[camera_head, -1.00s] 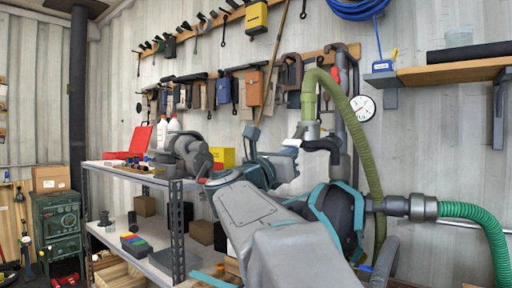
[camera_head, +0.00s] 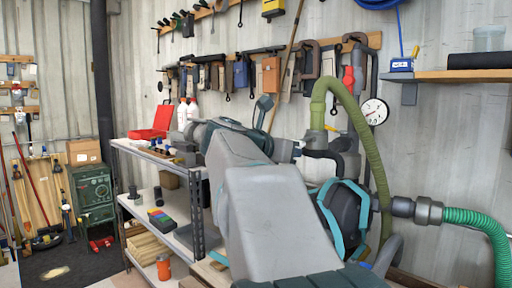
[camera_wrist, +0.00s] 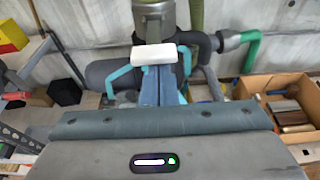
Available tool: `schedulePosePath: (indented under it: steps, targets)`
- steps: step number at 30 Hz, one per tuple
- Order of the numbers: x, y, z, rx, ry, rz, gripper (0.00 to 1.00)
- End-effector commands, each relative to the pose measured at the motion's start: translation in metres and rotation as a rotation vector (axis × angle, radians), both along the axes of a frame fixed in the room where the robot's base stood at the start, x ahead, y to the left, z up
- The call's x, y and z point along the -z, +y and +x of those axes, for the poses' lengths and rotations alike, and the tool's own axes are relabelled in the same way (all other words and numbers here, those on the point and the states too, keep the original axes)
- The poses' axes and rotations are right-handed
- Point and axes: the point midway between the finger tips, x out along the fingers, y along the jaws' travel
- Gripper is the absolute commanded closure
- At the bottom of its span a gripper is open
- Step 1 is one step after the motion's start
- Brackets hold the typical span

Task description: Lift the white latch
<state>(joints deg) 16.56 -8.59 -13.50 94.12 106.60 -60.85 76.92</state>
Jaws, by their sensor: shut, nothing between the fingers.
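The white latch (camera_wrist: 154,55) shows in the wrist view as a small white block just below a grey pipe collar (camera_wrist: 155,15). My gripper (camera_wrist: 158,70) is in the wrist view as two blue fingers side by side, shut and empty. Their tips are just below the latch in the picture; I cannot tell whether they touch it. In the head view my arm hides the gripper, and I cannot make out the latch clearly there.
A black machine with teal trim (camera_head: 345,215) stands right of my arm, with green hoses (camera_head: 365,130) close by. A metal shelf (camera_head: 197,215) with a red case (camera_head: 152,125) stands to the left. A cardboard box (camera_wrist: 290,90) is at right in the wrist view.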

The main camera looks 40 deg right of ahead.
Motion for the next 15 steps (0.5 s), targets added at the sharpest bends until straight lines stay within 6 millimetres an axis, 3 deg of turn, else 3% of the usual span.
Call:
schedulePosePath:
  steps: [5, 12, 13, 15]
  targets:
    - [0.013, 0.000, 0.000, 0.000, 0.001, 0.000, 1.00]
    - [0.045, -0.002, 0.000, 0.002, 0.001, 0.001, 1.00]
    - [0.047, 0.000, 0.000, 0.000, -0.001, 0.001, 1.00]
    - [0.033, 0.021, 0.000, -0.004, -0.003, -0.001, 1.00]
